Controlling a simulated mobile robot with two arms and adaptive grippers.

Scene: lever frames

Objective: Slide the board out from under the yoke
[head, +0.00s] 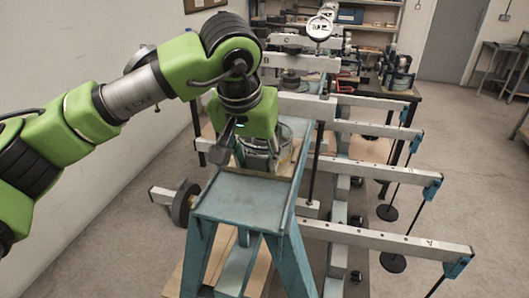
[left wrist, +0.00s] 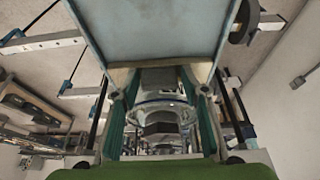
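The board shows as a pale wooden strip (head: 285,172) by the round clear cell (head: 268,160), at the far edge of the blue-grey platform; my arm covers part of it. In the left wrist view a wooden edge (left wrist: 121,76) runs below the platform top, with the cell ring (left wrist: 160,103) beyond. The yoke is largely hidden behind my gripper, and I cannot make out its full outline. My left gripper (head: 240,152) points down over the cell and board. A dark finger is splayed to the left, so it looks open and empty. My right gripper is out of view.
Long grey lever beams (head: 385,240) with hanging rods and black discs (head: 393,262) reach to the right. A round dark weight (head: 184,202) sits at the left. The wall is at left; floor is open at right.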

